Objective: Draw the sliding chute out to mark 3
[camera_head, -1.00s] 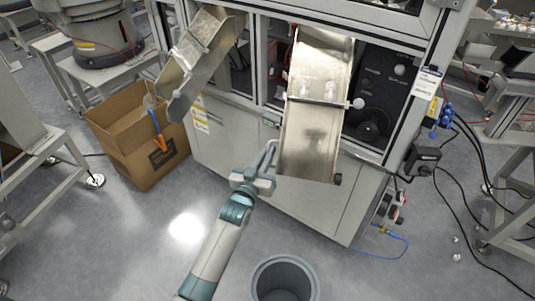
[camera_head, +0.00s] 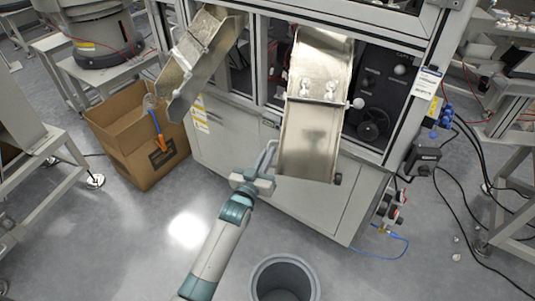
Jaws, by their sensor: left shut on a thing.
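The sliding chute (camera_head: 308,140) is a metal trough that slopes down and out of the cabinet's right opening. A crossbar with a round white knob (camera_head: 358,103) spans it about halfway down. My left gripper (camera_head: 272,150) is at the chute's lower left edge, shut on that edge. Its arm comes up from the bottom of the view. No scale marks can be read on the chute. My right gripper is not in view.
A second metal chute (camera_head: 196,60) slopes out on the left above a cardboard box (camera_head: 128,150). A grey bin (camera_head: 284,278) stands on the floor below. Cables lie on the floor at the right.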

